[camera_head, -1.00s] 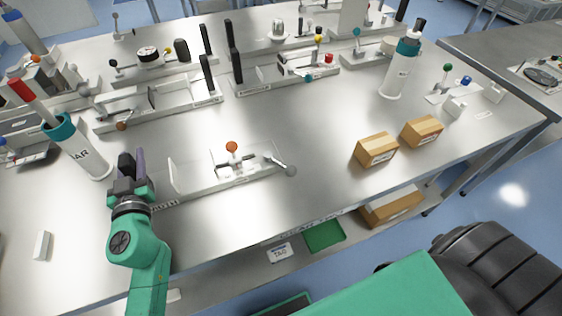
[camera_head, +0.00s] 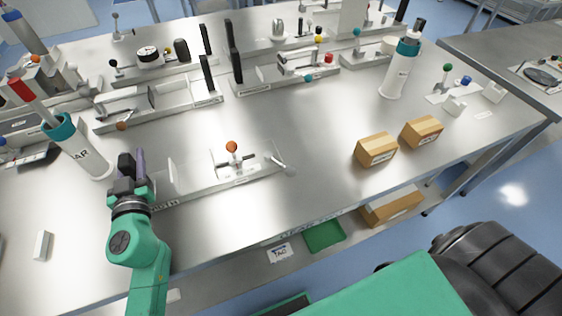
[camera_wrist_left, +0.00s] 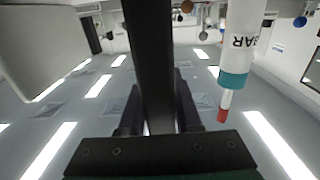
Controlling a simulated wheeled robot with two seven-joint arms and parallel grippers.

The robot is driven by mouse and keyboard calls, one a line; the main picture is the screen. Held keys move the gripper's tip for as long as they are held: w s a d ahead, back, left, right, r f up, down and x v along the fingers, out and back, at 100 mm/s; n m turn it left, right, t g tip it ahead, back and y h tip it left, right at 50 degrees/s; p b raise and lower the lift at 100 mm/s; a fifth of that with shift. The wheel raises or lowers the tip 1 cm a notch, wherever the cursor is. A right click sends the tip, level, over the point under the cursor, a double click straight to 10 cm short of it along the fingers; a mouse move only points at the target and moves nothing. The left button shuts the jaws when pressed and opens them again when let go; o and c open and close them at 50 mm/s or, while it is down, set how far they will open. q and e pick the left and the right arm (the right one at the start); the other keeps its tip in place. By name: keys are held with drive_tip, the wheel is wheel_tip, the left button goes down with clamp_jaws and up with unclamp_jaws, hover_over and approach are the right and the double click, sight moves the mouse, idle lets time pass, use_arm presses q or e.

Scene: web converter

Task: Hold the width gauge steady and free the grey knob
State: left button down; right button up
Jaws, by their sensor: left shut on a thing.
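The width gauge (camera_head: 215,188) is a pale metal tray-like fixture at the front of the bench in the head view. An orange ball (camera_head: 231,146) stands up near its middle. A pale grey lever with a rounded end, which looks like the grey knob (camera_head: 291,170), juts from its right end. My left gripper (camera_head: 133,163) is at the gauge's left end, apart from the knob. It looks shut on a dark upright there, largely hidden by the fingers. A dark bar (camera_wrist_left: 150,60) fills the middle of the left wrist view. My right gripper is out of view.
A white bottle with a teal band (camera_head: 75,146) stands just left of my left gripper. Two cardboard boxes (camera_head: 376,149) (camera_head: 422,131) sit to the gauge's right. Similar gauges (camera_head: 160,108) stand behind. Bare bench lies between the gauge and the boxes.

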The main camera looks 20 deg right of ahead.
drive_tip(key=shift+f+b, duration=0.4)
drive_tip(key=shift+b, duration=0.05)
idle(0.5)
idle(0.3)
